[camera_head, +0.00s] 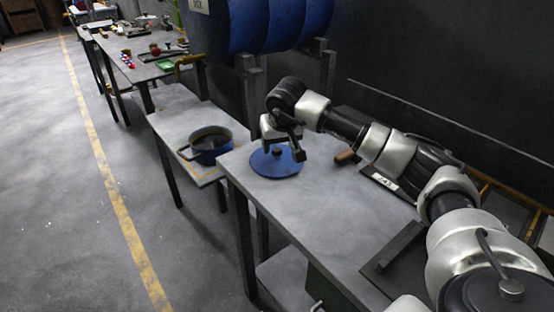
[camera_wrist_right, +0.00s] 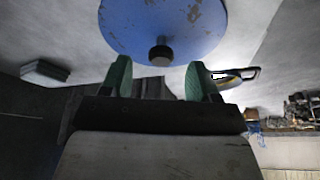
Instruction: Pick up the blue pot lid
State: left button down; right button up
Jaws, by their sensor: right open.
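The blue pot lid (camera_head: 270,166) lies flat on the near grey table, close to its left edge, with a dark knob in its middle. My right gripper (camera_head: 283,143) is over the lid, at the knob. In the right wrist view the lid (camera_wrist_right: 190,28) fills the top, its worn blue face and dark knob (camera_wrist_right: 161,54) showing. The open fingers with green pads (camera_wrist_right: 160,78) stand apart on either side of the knob's line, and nothing is held between them. My left gripper is not in view.
A blue pot (camera_head: 207,155) stands on a lower table (camera_head: 183,124) to the left. Blue barrels (camera_head: 262,25) are behind. Tables with small items stand farther back. The near table's middle (camera_head: 310,215) is clear.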

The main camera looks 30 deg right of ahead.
aim_at(277, 148)
jog(key=x, duration=0.4)
jog(key=shift+w+r, duration=0.1)
jog(key=shift+w, duration=0.15)
jog(key=c, duration=1.1)
jog(key=shift+r, duration=0.15)
